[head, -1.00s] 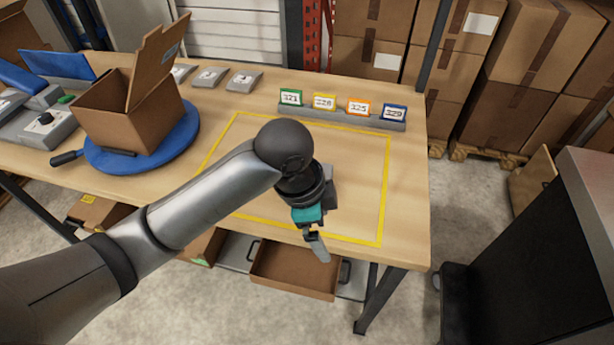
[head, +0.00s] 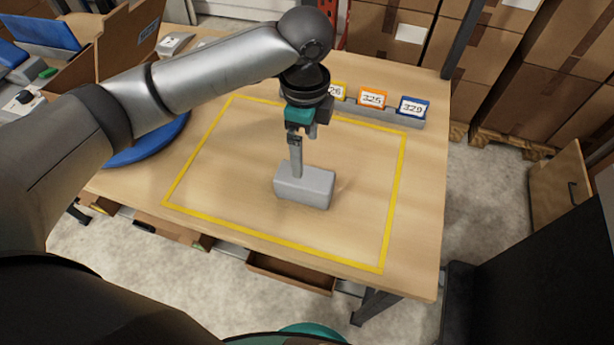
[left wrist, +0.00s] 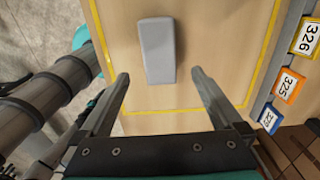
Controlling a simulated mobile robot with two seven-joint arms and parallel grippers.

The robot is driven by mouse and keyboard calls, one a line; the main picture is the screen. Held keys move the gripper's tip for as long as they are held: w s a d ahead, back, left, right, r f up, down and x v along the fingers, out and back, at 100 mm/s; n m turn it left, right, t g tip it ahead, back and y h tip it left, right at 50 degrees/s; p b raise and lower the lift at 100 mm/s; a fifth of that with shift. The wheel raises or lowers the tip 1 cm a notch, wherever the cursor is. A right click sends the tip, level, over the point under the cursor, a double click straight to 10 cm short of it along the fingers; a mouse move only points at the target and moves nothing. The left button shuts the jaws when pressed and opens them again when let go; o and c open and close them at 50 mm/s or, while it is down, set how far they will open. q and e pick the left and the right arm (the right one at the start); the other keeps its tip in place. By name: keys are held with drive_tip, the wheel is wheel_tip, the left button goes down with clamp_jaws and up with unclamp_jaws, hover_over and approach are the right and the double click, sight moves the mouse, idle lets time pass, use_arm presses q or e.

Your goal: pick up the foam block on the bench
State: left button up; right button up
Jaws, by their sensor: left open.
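The foam block (head: 305,188) is a light grey rectangular block lying on the bench (head: 425,215), inside the yellow taped outline. My left gripper (head: 297,172) points down over it in the head view, with one finger overlapping the block's upper left part. In the left wrist view, the block (left wrist: 157,50) lies beyond the open fingers (left wrist: 158,76), roughly in line with the gap between them. The fingers are apart and nothing is between them. I cannot tell the exact height of the fingertips above the bench. My right gripper is not in view.
A row of numbered cards (head: 372,98) stands in a grey holder at the bench's back edge. A blue turntable (head: 150,145) with an open carton (head: 125,45) is at the left. The taped area around the block is otherwise clear. A dark panel stands at the right.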

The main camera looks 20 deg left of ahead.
sight(304, 176)
use_arm(q)
wheel_tip(304, 176, down, 7)
drive_tip(key=shift+s+r+b, duration=0.1)
drive_tip(key=shift+r+b, duration=0.05)
drive_tip(key=shift+b, duration=0.45)
drive_tip(key=shift+f, duration=0.45)
wheel_tip(304, 176, down, 5)
drive_tip(key=shift+r+b, duration=0.1)
drive_tip(key=shift+b, duration=0.6)
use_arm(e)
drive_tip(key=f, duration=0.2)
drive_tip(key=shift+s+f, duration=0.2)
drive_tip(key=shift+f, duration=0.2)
use_arm(q)
drive_tip(key=shift+c, duration=0.2)
drive_tip(key=shift+a, duration=0.1)
drive_tip(key=c, duration=1.2)
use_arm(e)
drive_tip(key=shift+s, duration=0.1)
